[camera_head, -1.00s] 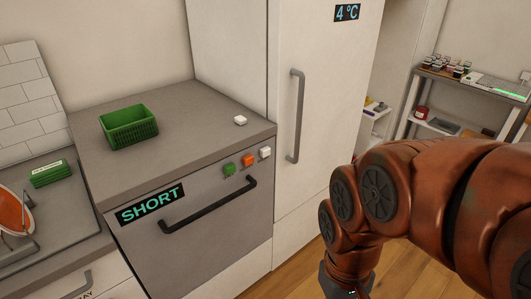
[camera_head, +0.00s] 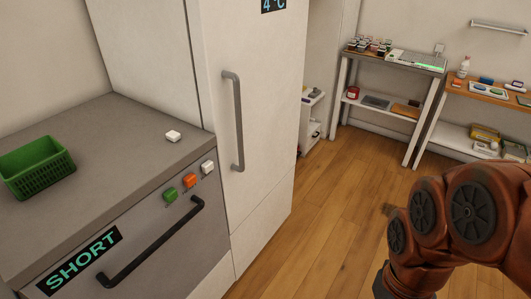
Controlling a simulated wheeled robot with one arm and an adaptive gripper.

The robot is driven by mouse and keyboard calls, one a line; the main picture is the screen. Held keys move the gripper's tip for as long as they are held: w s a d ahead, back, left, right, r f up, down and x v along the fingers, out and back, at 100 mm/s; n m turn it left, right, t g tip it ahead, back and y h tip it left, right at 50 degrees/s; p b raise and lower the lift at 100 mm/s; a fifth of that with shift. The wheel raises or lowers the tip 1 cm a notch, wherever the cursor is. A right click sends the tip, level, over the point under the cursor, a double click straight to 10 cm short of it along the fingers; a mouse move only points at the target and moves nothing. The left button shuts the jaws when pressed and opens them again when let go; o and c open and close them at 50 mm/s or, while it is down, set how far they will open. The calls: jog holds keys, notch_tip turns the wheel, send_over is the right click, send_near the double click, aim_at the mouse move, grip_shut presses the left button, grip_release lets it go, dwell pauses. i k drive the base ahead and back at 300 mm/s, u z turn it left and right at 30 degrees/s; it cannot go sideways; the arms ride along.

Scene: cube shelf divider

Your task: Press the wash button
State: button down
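The dishwasher front (camera_head: 190,248) is at the lower left, with a display reading SHORT (camera_head: 83,262) and a dark bar handle (camera_head: 152,243). Along its upper right edge are three buttons: a green button (camera_head: 169,194), an orange button (camera_head: 190,180) and a white button (camera_head: 208,167). Their small labels are too blurred to read, so I cannot tell which is the wash button. My reddish-brown arm is at the lower right, apart from the buttons. My gripper is outside the picture or hidden below the arm.
A green basket (camera_head: 38,168) and a small white block (camera_head: 173,136) sit on the grey counter (camera_head: 115,150). A white fridge (camera_head: 262,140) with a vertical handle stands beside it. Shelving tables (camera_head: 437,72) stand at the back right. Wooden floor (camera_head: 318,220) is open between.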

aim_at(208, 166)
jog(key=z, duration=0.35)
jog(key=k, duration=1.2)
jog(key=u, duration=1.75)
jog(key=i, duration=1)
